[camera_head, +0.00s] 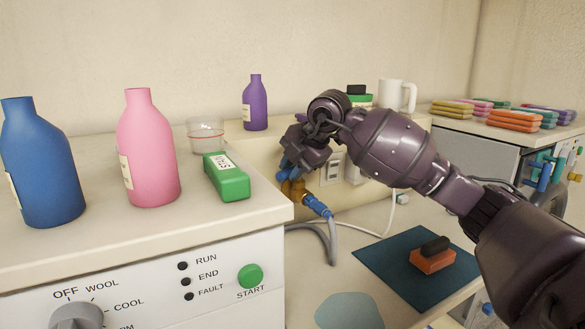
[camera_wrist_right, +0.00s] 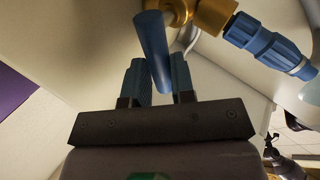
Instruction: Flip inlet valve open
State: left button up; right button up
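The inlet valve is a brass fitting (camera_head: 294,190) on the wall behind the machine, with a blue lever handle (camera_head: 284,168). A blue hose connector (camera_head: 317,206) leads off it to a grey hose. In the right wrist view the brass body (camera_wrist_right: 208,14) is at the top and the blue lever (camera_wrist_right: 153,50) points down between my right gripper's two fingers (camera_wrist_right: 160,80). The fingers stand apart on either side of the lever; a small gap shows on its left, and contact on its right is unclear. In the head view my right gripper (camera_head: 291,160) partly hides the lever. My left gripper is out of view.
The white machine (camera_head: 130,262) on the left carries a blue bottle (camera_head: 42,165), a pink bottle (camera_head: 148,150), a green box (camera_head: 228,178) and a glass bowl (camera_head: 205,133). A dark mat (camera_head: 385,262) with an orange brush (camera_head: 432,262) lies lower right. A purple bottle (camera_head: 255,103) stands behind.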

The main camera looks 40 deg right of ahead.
grip_shut()
jog(key=shift+s+d+r+n+g+y+p, duration=0.1)
jog(key=shift+s+d+n+g+y+p, duration=0.15)
jog(key=shift+n+y+p, duration=0.5)
jog(key=shift+s+d+f+n+g+y+p, duration=0.15)
jog(key=shift+s+n+g+y+p, duration=0.1)
jog(key=shift+n, duration=0.85)
jog(key=shift+s+d+r+n+g+y+p, duration=0.2)
jog(key=shift+n+y+p, duration=0.3)
jog(key=shift+n, duration=0.45)
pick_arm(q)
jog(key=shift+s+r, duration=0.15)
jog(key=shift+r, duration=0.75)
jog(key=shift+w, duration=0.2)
pick_arm(e)
jog(key=shift+f+n, duration=0.2)
jog(key=shift+n, duration=0.1)
